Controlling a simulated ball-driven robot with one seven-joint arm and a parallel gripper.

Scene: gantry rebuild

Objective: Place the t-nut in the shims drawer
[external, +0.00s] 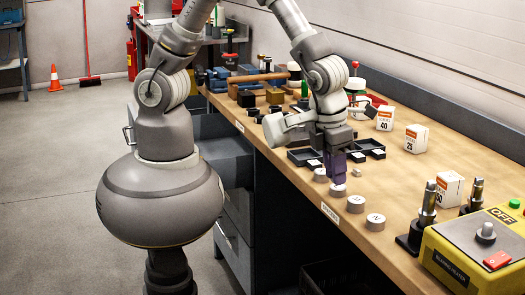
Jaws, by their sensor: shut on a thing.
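My gripper (336,181) points down over the front part of the wooden workbench (420,187), its purple fingers shut. The thing between the fingers is too small and hidden to make out, so I cannot confirm that it is the t-nut. The fingertips are just above or at a pale round disc (338,190), one of a row along the bench's front edge. A small greyish piece (356,172) lies on the bench to the right of the fingers. A dark drawer (226,152) under the bench stands pulled out, behind my body; I cannot read a shims label.
More numbered discs (375,221) lie along the front edge. Black trays (367,148) stand behind the gripper. White boxes (416,138), metal tool holders (428,205) and a yellow control box (478,252) stand to the right. A lower drawer (232,245) is closed. Bare wood lies right of the gripper.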

